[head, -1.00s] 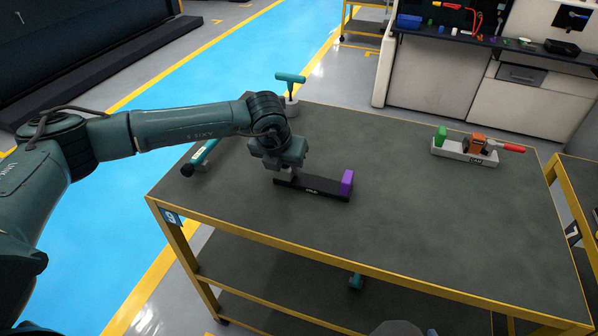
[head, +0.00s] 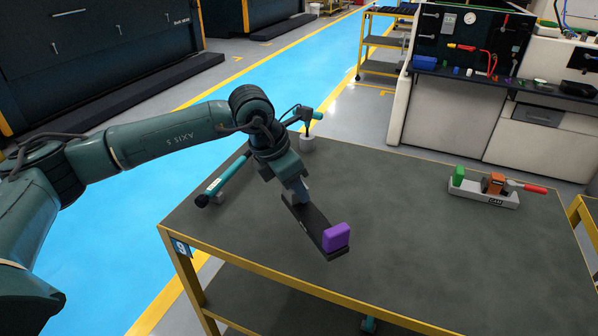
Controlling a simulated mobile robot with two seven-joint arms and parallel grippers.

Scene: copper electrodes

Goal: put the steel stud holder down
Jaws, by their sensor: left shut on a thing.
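My left gripper (head: 298,192) is shut on a long black holder (head: 309,222) with a purple block (head: 336,237) at its near right end. I take this to be the steel stud holder. The gripper grips it toward its far end and hides part of it. The holder slants toward the front of the grey table top (head: 420,215). It looks raised over the table, but I cannot tell the gap. My right gripper is not in view.
A teal-handled tool (head: 222,181) lies at the table's left edge. A teal T-handled piece on a grey round base (head: 307,143) stands at the back corner. A light grey fixture (head: 483,196) with green and orange blocks and a red handle sits at the right. The middle right is clear.

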